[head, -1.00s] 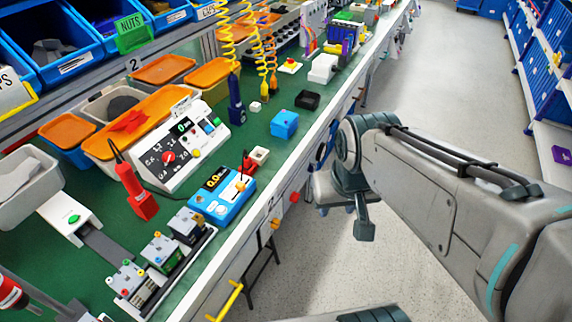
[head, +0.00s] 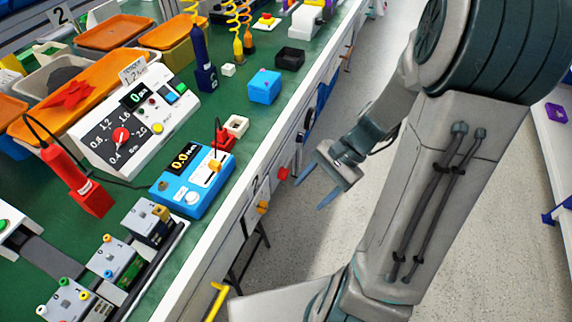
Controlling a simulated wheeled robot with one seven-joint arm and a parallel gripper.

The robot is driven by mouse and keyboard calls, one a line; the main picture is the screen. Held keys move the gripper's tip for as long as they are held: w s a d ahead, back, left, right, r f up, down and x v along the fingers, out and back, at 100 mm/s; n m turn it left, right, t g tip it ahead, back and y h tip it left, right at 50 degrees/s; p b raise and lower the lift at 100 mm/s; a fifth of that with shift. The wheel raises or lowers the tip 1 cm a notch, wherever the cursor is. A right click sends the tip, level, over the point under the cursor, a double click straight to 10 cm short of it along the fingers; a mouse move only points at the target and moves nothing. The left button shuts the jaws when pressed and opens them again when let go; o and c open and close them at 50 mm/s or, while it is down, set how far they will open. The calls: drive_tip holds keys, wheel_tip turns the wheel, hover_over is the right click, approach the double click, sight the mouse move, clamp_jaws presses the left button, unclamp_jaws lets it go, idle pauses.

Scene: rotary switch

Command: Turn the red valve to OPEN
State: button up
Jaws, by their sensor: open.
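A red knob (head: 282,173) is on the front side of the bench, below the edge, beside an orange knob (head: 262,207). It may be the red valve; no OPEN marking is readable at it. A second red knob (head: 120,137) is a dial with numbers on a white sloped panel (head: 150,119) on the bench. My gripper (head: 309,189) is off the bench front, just right of the first red knob in the picture. Its two fingers are apart and point left toward the bench. Nothing shows between them, and it appears clear of the knob.
The green bench top (head: 262,122) holds a blue meter box (head: 185,190), a red tool (head: 75,178), a blue cube (head: 264,87) and several small switch boxes. A yellow handle (head: 217,300) sticks out low in front. The aisle floor (head: 500,220) at right is free.

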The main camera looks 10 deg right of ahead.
drive_tip(key=w+d+f+m+t+y+b, duration=0.2)
drive_tip(key=f+m+y+b, duration=0.15)
drive_tip(key=f, duration=0.25)
drive_tip(key=w+d+f+m+t+y+b, duration=0.2)
drive_tip(key=f+m+t+b, duration=0.1)
drive_tip(key=f+m, duration=0.15)
drive_tip(key=m+t+y+b, duration=0.1)
drive_tip(key=m+t+b, duration=0.3)
drive_tip(key=m+t, duration=0.25)
approach(284, 173)
drive_tip(key=b+x, duration=0.3)
drive_tip(key=x, duration=0.4)
drive_tip(key=shift+f, duration=0.4)
drive_tip(key=shift+w+a+t, duration=0.1)
drive_tip(key=shift+t, duration=0.15)
drive_tip(key=c, duration=1)
